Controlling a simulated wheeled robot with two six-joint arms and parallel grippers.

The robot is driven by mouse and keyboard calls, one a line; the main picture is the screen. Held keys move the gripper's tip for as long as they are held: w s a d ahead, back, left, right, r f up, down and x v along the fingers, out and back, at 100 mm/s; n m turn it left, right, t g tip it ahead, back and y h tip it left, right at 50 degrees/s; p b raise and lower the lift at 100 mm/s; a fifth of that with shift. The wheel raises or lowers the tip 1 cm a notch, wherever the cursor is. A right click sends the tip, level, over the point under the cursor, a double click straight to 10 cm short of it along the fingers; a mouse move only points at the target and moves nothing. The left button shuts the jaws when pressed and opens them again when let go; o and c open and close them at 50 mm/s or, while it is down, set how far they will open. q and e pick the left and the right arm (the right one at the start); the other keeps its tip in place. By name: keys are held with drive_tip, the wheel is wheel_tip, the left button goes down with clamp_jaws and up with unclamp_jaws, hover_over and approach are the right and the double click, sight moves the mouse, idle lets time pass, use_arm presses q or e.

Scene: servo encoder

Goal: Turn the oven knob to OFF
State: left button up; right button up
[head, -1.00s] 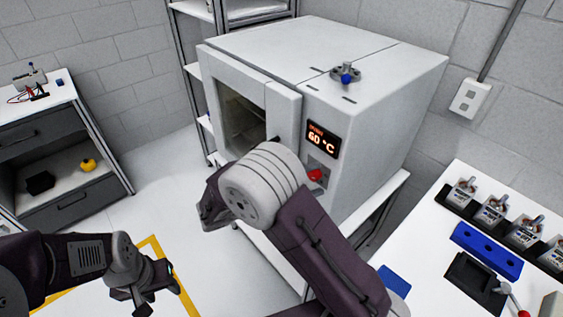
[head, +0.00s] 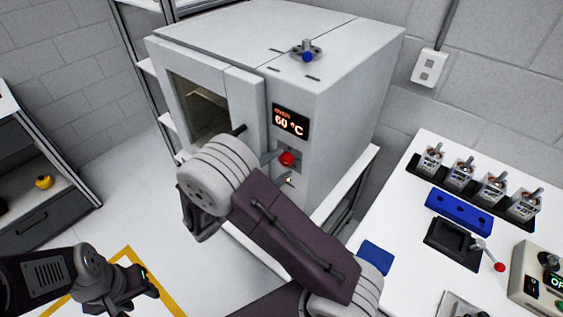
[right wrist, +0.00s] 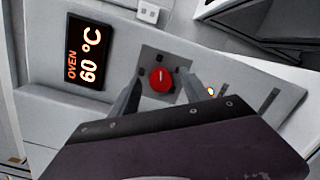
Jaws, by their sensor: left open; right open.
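The oven (head: 330,110) is a white box whose front display (head: 290,121) reads 60 °C. Its red knob (head: 287,158) sits on a grey plate below the display. The knob also shows in the right wrist view (right wrist: 161,79), with a short pale mark on its face. My right gripper (right wrist: 160,73) is open, its two grey fingers on either side of the knob in that view. I cannot tell whether they touch it. In the head view my right wrist hides part of the oven front. My left gripper (head: 145,284) is open and empty, low at the left, far from the oven.
A white bench (head: 400,215) at the right holds several small devices in a black rack, a blue block (head: 459,212), a black tray (head: 453,243) and a control box (head: 540,285). A blue valve (head: 307,55) stands on the oven top. Shelving stands behind the oven.

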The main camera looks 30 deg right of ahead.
drive_tip(key=shift+w+d, duration=0.15)
drive_tip(key=shift+d, duration=0.25)
drive_tip(key=shift+w+d+f, duration=0.1)
drive_tip(key=shift+w, duration=0.05)
clamp_jaws()
